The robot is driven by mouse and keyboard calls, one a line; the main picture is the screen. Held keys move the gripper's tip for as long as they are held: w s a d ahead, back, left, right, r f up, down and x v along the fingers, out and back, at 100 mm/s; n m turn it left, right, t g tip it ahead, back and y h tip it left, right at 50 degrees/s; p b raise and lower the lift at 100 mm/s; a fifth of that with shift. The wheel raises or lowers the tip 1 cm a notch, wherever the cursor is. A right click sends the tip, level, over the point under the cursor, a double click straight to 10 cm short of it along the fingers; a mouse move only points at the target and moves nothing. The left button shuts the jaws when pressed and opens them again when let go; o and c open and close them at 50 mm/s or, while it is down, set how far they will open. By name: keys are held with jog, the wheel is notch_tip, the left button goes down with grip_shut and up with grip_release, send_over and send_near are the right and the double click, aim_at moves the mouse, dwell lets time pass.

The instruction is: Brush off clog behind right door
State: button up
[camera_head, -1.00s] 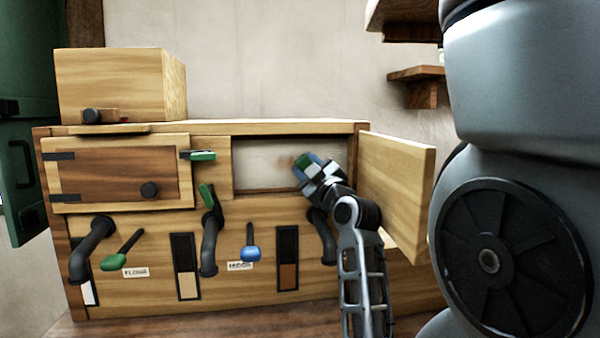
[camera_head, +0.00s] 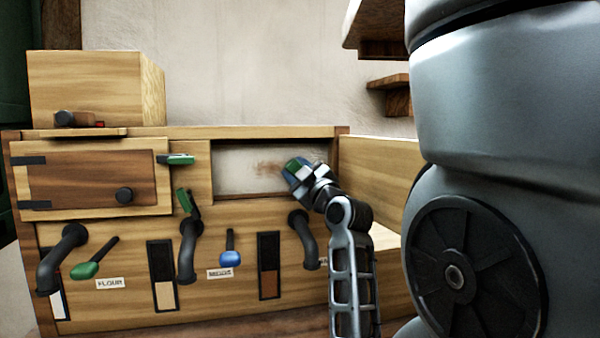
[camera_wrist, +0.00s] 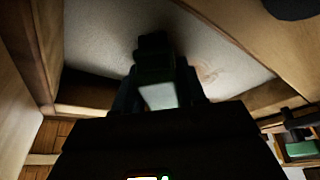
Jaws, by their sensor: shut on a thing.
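The right door (camera_head: 378,165) of the wooden mill stands open to the right. Behind it is a compartment with a pale back surface (camera_head: 233,165). A brownish smudge, seemingly the clog (camera_head: 266,168), marks that surface; a faint stain (camera_wrist: 208,72) also shows in the wrist view. My gripper (camera_head: 297,171) is at the right part of the opening, just right of the smudge. It is shut on a dark and green thing, seemingly the brush (camera_wrist: 153,62), which points toward the pale surface. Whether its tip touches the surface cannot be told.
The closed left door (camera_head: 85,180) has a black knob and a green latch (camera_head: 181,160). Black pipes, a green lever (camera_head: 85,270) and a blue lever (camera_head: 230,257) are on the front. A wooden box (camera_head: 85,88) stands on top. Shelves (camera_head: 388,82) hang at right.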

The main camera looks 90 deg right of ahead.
jog(key=p, duration=0.2)
send_near(254, 161)
jog(key=shift+w+d+r, duration=0.1)
jog(key=shift+w+d, duration=0.55)
jog(key=shift+w, duration=0.45)
jog(key=shift+w+d+r, duration=0.1)
jog(key=shift+w+d, duration=0.55)
jog(key=shift+w, duration=0.5)
jog(key=shift+w+d+r, duration=0.15)
jog(key=shift+w+d, duration=0.5)
jog(key=shift+w, duration=0.45)
jog(key=shift+r+p, duration=0.45)
jog(key=shift+p, duration=0.1)
jog(key=shift+r, duration=0.2)
jog(key=shift+s+d+f, duration=0.1)
jog(key=shift+s+d, duration=0.2)
jog(key=shift+s, duration=0.6)
jog(key=shift+s+d, duration=0.3)
jog(key=shift+s, duration=0.55)
